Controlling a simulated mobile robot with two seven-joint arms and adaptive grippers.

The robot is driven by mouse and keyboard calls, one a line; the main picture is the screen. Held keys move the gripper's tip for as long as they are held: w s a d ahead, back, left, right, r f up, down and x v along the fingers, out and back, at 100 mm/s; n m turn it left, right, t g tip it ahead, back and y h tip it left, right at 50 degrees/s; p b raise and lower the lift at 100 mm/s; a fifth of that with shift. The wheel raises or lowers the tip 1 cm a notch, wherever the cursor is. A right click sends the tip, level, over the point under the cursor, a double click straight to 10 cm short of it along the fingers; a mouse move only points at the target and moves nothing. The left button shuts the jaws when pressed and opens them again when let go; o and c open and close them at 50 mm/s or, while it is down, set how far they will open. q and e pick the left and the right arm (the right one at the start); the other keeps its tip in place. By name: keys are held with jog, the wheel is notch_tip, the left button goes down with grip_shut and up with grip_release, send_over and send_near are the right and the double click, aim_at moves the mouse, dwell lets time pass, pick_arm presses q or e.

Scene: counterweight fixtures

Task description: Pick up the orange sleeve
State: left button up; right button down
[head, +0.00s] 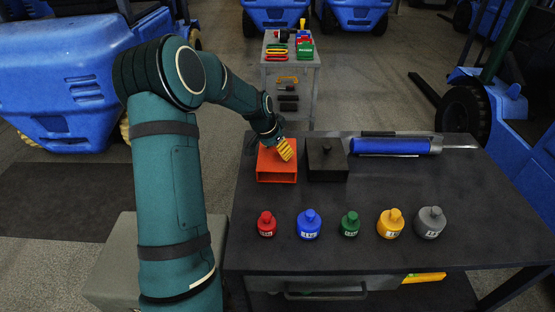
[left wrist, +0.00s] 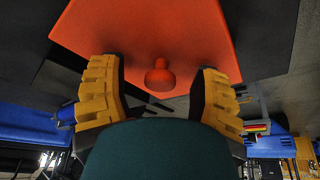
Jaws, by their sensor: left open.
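The orange sleeve (head: 277,174) is a box-like block with an open front, standing on the dark table at its back left. In the left wrist view the orange sleeve (left wrist: 150,30) fills the top, with a round orange knob (left wrist: 160,77) on it. My left gripper (head: 285,149) is at the sleeve's top. Its yellow-padded fingers are open, one on each side of the knob, with visible gaps. It holds nothing. My right gripper is not in view.
A black block with a knob (head: 327,162) stands close to the right of the sleeve. A blue cylinder (head: 392,146) lies behind on the right. Several coloured weights, including a red one (head: 266,225), stand in a row in front. The table's right side (head: 480,190) is clear.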

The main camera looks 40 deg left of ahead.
pick_arm(q)
grip_shut()
